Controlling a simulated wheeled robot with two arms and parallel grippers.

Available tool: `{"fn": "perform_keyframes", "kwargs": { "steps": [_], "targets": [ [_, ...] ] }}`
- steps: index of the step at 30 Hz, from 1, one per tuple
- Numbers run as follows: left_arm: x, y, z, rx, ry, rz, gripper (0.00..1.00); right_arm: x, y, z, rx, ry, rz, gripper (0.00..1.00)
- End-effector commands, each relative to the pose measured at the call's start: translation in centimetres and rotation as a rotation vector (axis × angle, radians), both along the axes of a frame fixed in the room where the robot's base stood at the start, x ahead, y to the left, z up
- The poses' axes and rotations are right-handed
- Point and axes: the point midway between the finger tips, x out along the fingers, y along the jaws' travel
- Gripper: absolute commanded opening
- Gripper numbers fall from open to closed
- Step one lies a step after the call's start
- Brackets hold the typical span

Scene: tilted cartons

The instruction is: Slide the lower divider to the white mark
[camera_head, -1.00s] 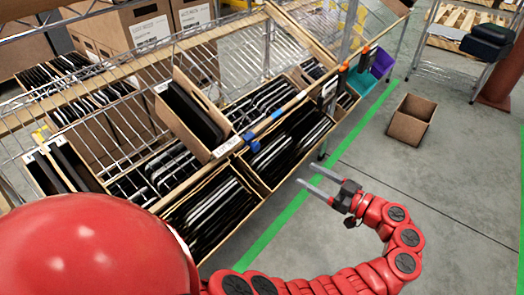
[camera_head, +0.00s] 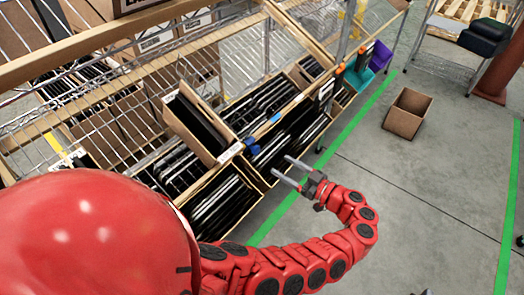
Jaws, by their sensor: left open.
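My left gripper (camera_head: 281,165) is open and empty. Its two grey fingers point left toward the front of the lower cartons, and in the picture their tips lie close to the right edge of a lower carton. Several tilted cartons with dark, thin upright pieces stand on the wire shelf; one lower carton (camera_head: 257,192) is below and left of the fingers. I cannot tell which piece is the lower divider, and no white mark can be told apart surely. A white label (camera_head: 230,153) shows on the shelf front. My right gripper is not in view.
A blue clip (camera_head: 251,145) sits on the shelf front rail. Teal (camera_head: 358,78) and purple (camera_head: 381,58) bins hang at the shelf's far end. An open brown box (camera_head: 408,113) stands on the floor. A green floor line (camera_head: 345,125) runs along the shelf; the floor right of it is mostly clear.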

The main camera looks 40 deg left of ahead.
Motion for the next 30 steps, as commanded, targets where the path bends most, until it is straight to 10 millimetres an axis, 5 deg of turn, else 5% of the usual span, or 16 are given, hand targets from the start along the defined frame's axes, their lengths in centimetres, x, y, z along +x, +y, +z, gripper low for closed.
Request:
{"fn": "perform_keyframes", "kwargs": {
  "steps": [13, 26, 30],
  "targets": [
    [0.6, 8.2, 0.0, 0.004, -0.001, 0.004, 0.71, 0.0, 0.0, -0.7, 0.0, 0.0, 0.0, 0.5],
    [0.7, 9.3, 0.1, 0.003, 0.0, 0.001, 0.71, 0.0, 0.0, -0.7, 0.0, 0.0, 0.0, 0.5],
    [0.7, 9.3, 0.1, 0.003, 0.0, 0.001, 0.48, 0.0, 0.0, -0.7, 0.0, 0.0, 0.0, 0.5]
  ]
}}
